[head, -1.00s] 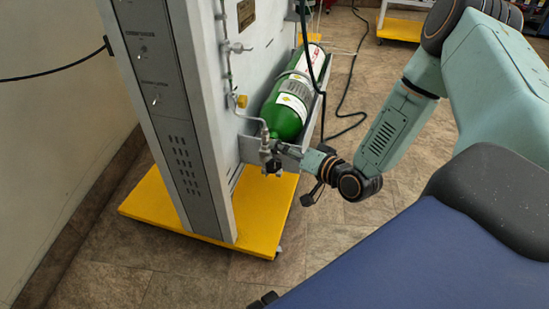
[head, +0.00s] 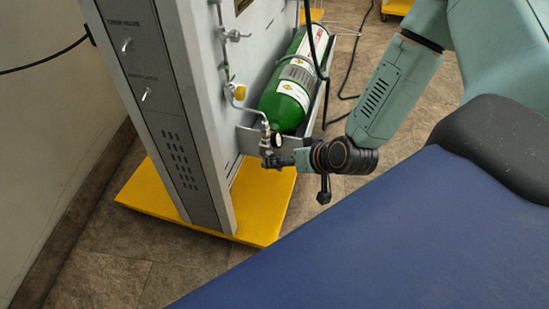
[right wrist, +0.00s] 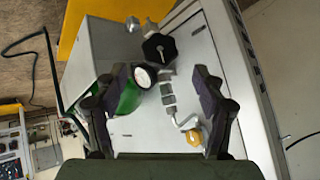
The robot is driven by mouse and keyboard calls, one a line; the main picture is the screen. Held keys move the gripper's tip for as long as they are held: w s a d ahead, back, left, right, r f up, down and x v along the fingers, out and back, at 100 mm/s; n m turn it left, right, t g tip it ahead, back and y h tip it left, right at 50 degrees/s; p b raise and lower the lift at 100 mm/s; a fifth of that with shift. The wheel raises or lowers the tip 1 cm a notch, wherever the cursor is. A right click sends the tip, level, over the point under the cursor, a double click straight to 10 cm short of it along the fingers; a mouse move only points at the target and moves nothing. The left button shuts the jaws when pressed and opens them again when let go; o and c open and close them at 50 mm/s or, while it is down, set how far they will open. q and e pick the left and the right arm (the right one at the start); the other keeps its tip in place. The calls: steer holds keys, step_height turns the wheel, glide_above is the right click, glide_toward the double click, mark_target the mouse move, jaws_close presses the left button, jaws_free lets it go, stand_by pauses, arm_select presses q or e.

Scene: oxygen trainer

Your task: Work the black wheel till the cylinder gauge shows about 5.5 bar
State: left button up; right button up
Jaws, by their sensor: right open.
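The black wheel (right wrist: 160,48) shows in the right wrist view on the metal valve fitting, just beyond my right gripper (right wrist: 162,74). The small round cylinder gauge (right wrist: 145,77) is beside it, with a pale face and a black rim. Its needle and reading are too small to make out. The green cylinder (head: 287,97) lies tilted in its holder, and its valve end meets the pipe. In the head view my right gripper (head: 284,160) is at that valve end and hides part of it. Its fingers are apart, with no grip on the wheel. My left gripper is out of sight.
A grey trainer cabinet (head: 172,118) with switches stands left of the cylinder, on a yellow base (head: 150,198). A bent pipe with a yellow fitting (right wrist: 193,137) runs near the right finger. A black hose (head: 312,45) hangs beside the cylinder.

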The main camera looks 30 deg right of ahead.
mark_target(275, 168)
steer(key=shift+b+x, duration=2.4)
steer(key=shift+x, duration=1.3)
steer(key=shift+s, duration=0.1)
